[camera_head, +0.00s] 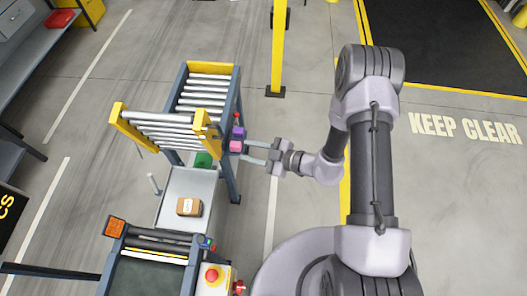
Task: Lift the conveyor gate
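The conveyor gate (160,131) is a short section of steel rollers between two yellow side rails. It sits at the near end of the far roller conveyor (207,90) and looks tilted, but I cannot tell its exact angle. My gripper (243,150) is to the right of the gate, its two fingers spread and pointing left. The fingertips are near a pink block (236,146) and a purple block (238,133) at the conveyor's right side. I cannot tell whether they touch. No hold on the gate shows.
A small brown box (188,207) lies on a grey tray (172,214) below the gate, with a green item (203,160) behind it. A near conveyor (147,276) has a red button (212,275). A yellow post (278,50) stands behind. The floor at right is clear.

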